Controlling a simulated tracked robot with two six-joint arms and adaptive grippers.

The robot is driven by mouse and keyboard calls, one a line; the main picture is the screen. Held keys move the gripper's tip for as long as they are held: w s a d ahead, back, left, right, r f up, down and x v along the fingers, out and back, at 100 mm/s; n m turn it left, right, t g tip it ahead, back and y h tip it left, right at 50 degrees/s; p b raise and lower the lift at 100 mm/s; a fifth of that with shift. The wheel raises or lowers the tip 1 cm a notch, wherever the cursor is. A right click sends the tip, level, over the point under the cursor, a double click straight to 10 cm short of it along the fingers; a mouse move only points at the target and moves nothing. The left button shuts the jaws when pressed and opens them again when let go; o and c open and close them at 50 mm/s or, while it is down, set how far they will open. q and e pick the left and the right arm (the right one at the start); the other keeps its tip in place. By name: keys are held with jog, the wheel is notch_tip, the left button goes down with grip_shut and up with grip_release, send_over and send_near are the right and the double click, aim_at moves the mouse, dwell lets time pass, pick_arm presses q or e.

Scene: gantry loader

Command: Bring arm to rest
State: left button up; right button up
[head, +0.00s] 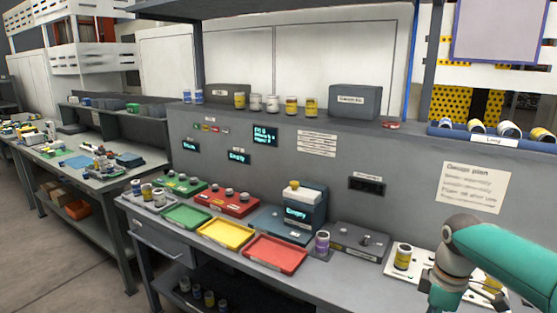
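My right arm, a teal and grey one, comes in from the right edge in the head view. Its lower end reaches out of the picture at the bottom right, so I cannot make out the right gripper's fingers. My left arm and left gripper are not in the picture. The workbench (340,288) stands in front, with a green tray (186,217), a yellow tray (225,234) and a red tray (274,253) along its front.
A purple-labelled can (322,243) stands right of the red tray. A yellow can (402,257) stands on a white board near my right arm. A blue-grey device (304,206) and a dark grey box (358,240) stand behind. A shelf above holds several cans.

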jog(key=s+a+f+m+y, duration=0.1)
jog(key=a+f+m, duration=0.1)
jog(key=a+f, duration=0.65)
jog(key=s+a+f+m+y, duration=0.2)
jog(key=a+f+m, duration=0.1)
jog(key=f, duration=1.1)
jog(key=s+a+f+m, duration=0.3)
jog(key=s+f+m, duration=0.1)
jog(key=s, duration=0.4)
jog(key=s+a+f+m, duration=0.4)
jog(key=s+f, duration=0.3)
jog(key=s, duration=0.2)
jog(key=shift+a+f+m+y, duration=0.2)
jog(key=shift+f+m+y, duration=0.1)
jog(key=shift+y, duration=0.1)
